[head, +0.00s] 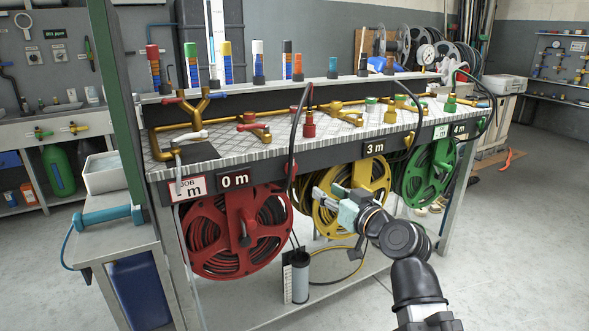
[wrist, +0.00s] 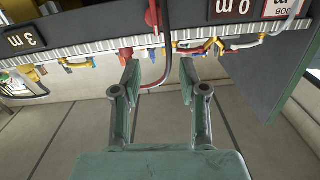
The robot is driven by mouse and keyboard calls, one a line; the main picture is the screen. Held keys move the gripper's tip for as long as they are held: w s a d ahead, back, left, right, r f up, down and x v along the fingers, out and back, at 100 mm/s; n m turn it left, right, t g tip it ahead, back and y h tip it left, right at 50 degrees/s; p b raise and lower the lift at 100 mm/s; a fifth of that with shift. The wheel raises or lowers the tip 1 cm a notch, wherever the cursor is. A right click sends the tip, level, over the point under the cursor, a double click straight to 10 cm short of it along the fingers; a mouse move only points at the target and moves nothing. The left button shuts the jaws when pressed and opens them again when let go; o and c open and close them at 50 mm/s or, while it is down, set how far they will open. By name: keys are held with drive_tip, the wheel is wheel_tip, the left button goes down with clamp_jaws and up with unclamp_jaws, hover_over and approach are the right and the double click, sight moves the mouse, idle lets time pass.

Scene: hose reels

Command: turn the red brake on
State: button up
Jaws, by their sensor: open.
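The red hose reel (head: 208,262) hangs under the bench front at the left, below the "0 m" sign (head: 235,180). A dark knob or lever (head: 245,236) shows near its hub; I cannot tell if this is the brake or how it is set. My gripper (head: 322,193) is open and empty, in front of the gap between the red reel and the yellow reel (head: 378,188), apart from the red reel. In the wrist view my open fingers (wrist: 158,80) point toward the bench edge, with a red fitting (wrist: 152,16) beyond them. The red reel's front is not clear there.
A black hose (head: 292,140) hangs down between the red and yellow reels. A green reel (head: 425,172) hangs at the right. A grey cylinder (head: 300,280) stands below. The floor in front is clear.

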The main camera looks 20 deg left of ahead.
drive_tip(key=r, duration=0.1)
drive_tip(key=p, duration=1)
approach(293, 162)
drive_tip(key=shift+n+t, duration=0.4)
drive_tip(key=x, duration=0.9)
drive_tip(key=shift+a+f, duration=0.15)
clamp_jaws()
